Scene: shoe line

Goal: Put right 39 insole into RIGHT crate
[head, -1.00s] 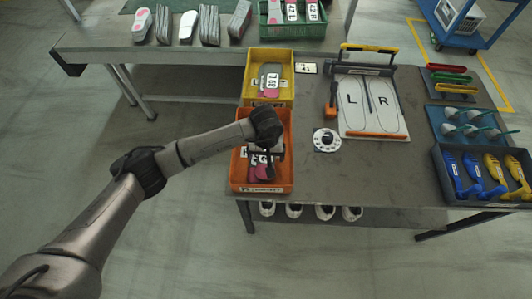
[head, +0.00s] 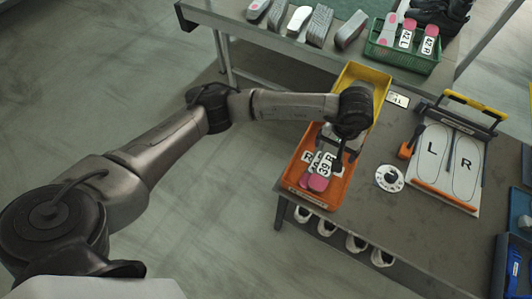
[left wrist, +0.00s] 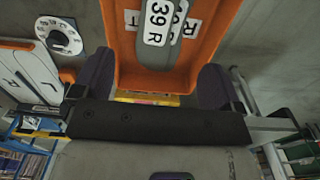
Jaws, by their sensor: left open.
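The orange RIGHT crate (head: 291,178) stands at the left edge of the table; it also fills the top of the left wrist view (left wrist: 120,50). The right 39 insole (head: 322,172), grey with a pink end and a white "39 R" label, lies in this crate over another labelled insole. Its label shows in the left wrist view (left wrist: 158,22). My left gripper (head: 338,152) is over the far part of the crate, open, with its fingers apart (left wrist: 155,80) and nothing between them. My arm hides part of the crate. My right gripper is not in view.
A yellow crate (head: 374,75) adjoins the orange one behind. A white dial (head: 389,178), an orange-handled tool (head: 408,147) and an L/R sole board (head: 447,165) lie to the right. A green crate (head: 402,62) with insoles stands on the back table.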

